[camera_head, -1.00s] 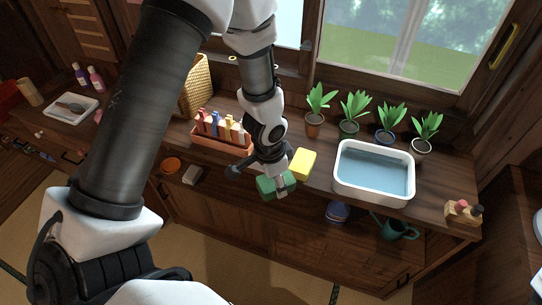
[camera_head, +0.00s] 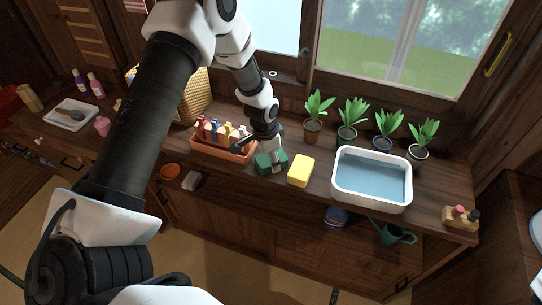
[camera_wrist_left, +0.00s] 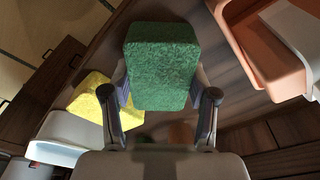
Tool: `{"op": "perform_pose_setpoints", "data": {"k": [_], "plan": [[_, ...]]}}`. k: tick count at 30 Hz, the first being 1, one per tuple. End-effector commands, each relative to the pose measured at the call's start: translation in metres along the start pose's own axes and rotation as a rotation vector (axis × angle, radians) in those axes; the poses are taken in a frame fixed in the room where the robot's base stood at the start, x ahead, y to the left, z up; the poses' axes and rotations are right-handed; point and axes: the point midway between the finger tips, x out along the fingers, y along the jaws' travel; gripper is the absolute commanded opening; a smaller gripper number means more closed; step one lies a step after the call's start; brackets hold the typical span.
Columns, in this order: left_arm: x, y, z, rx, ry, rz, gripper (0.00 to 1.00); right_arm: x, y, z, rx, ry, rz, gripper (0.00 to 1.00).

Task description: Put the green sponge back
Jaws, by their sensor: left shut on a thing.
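The green sponge (camera_head: 271,163) is a dark green block at the front of the wooden counter, between the orange tray and the yellow sponge. It also fills the upper middle of the left wrist view (camera_wrist_left: 163,66). My left gripper (camera_head: 272,155) is shut on it, with a finger on each side in the wrist view (camera_wrist_left: 163,98). I cannot tell whether the sponge touches the counter. The yellow sponge (camera_head: 301,171) lies just right of it and also shows in the wrist view (camera_wrist_left: 90,95). My right gripper is not in view.
An orange tray (camera_head: 222,152) with several bottles stands just left of the green sponge. A white basin of water (camera_head: 372,206) stands to the right. Several potted plants (camera_head: 349,115) line the window. A wicker basket (camera_head: 190,98) is behind the tray.

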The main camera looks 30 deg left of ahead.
Motion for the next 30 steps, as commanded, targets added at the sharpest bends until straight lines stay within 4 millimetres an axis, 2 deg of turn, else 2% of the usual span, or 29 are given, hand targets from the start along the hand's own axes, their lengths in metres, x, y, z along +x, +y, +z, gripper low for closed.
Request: {"op": "perform_pose_setpoints", "data": {"k": [8, 9, 10, 19, 22, 26, 30], "plan": [[0.004, 0.000, 0.000, 0.000, 0.001, 0.000, 0.31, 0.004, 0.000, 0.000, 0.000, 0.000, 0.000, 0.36], [0.002, 0.000, 0.000, 0.000, 0.001, -0.001, 0.73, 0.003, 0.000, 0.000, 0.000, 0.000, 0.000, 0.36], [0.002, 0.000, 0.000, 0.000, 0.001, -0.001, 0.83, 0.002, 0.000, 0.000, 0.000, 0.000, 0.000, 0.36], [0.001, 0.000, 0.000, 0.000, 0.001, 0.000, 0.84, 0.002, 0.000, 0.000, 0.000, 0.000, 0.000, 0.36], [-0.004, 0.000, -0.001, -0.001, 0.002, -0.001, 0.84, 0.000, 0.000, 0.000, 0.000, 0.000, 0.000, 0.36], [-0.027, 0.000, -0.002, -0.001, 0.005, -0.001, 0.84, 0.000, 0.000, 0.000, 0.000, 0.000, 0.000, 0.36], [-0.063, -0.001, -0.002, 0.000, 0.006, -0.003, 0.84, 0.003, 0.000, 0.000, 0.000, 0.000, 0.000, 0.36]]}}
